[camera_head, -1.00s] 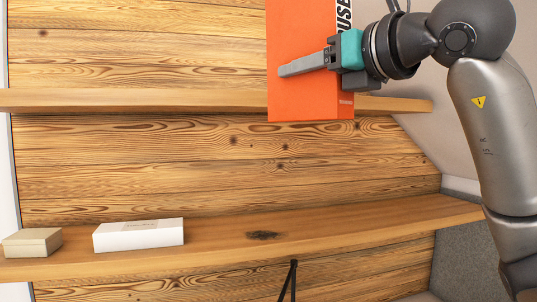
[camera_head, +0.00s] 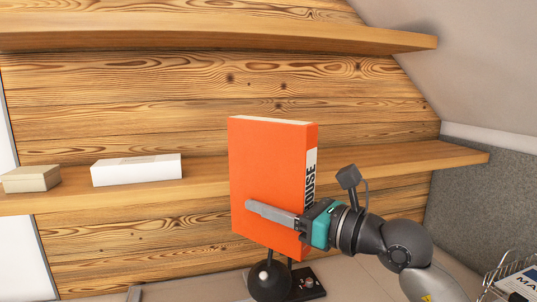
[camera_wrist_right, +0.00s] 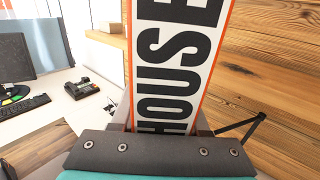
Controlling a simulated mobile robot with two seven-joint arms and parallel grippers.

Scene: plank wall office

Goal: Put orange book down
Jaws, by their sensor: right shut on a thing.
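The orange book (camera_head: 268,165) is upright in the head view, with its white spine and black "HOUSE" lettering on its right side. My right gripper (camera_head: 275,215) is shut on the lower part of the book. The book is in front of the lower wooden shelf (camera_head: 400,160) and hides part of it. In the right wrist view, the book's spine (camera_wrist_right: 178,70) stands between the fingers, close to the camera. My left gripper is not in view.
A white box (camera_head: 137,171) and a small beige box (camera_head: 31,179) sit on the lower shelf at left. An upper shelf (camera_head: 200,36) is above. A keyboard (camera_wrist_right: 22,112) shows in the wrist view.

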